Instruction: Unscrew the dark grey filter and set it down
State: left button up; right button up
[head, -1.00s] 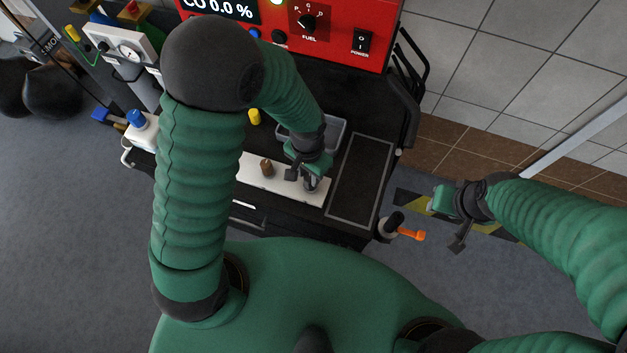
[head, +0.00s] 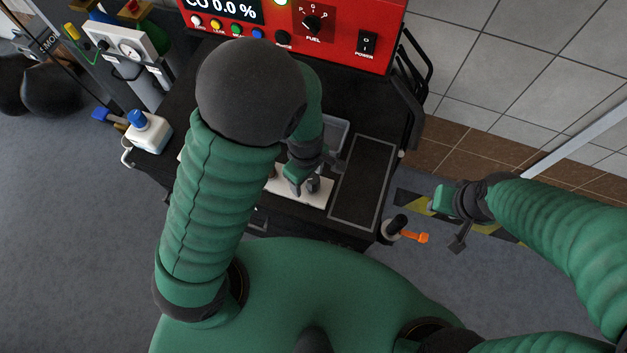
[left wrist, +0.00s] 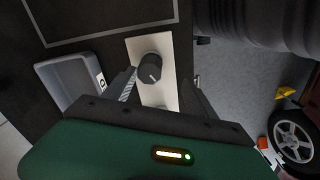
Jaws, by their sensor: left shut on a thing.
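The dark grey filter (left wrist: 150,71) is a short dark cylinder with a white line on it, over the white plate (left wrist: 161,40) in the left wrist view. My left gripper (left wrist: 158,88) has its two fingers on either side of it and is shut on it. In the head view, the left gripper (head: 304,186) is over the right part of the white plate (head: 319,196), and the filter is mostly hidden by the gripper. I cannot tell whether the filter is still seated. My right gripper (head: 449,218) is open and empty, off the right side of the cart.
A grey tray (head: 342,131) lies behind the plate; it also shows in the left wrist view (left wrist: 62,72). An outlined bare black panel (head: 365,180) is to its right. An orange-handled lever (head: 414,237) sticks out at the front right corner. A red panel (head: 345,45) stands behind.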

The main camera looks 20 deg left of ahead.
pick_arm(q)
jog(key=shift+d, duration=0.45)
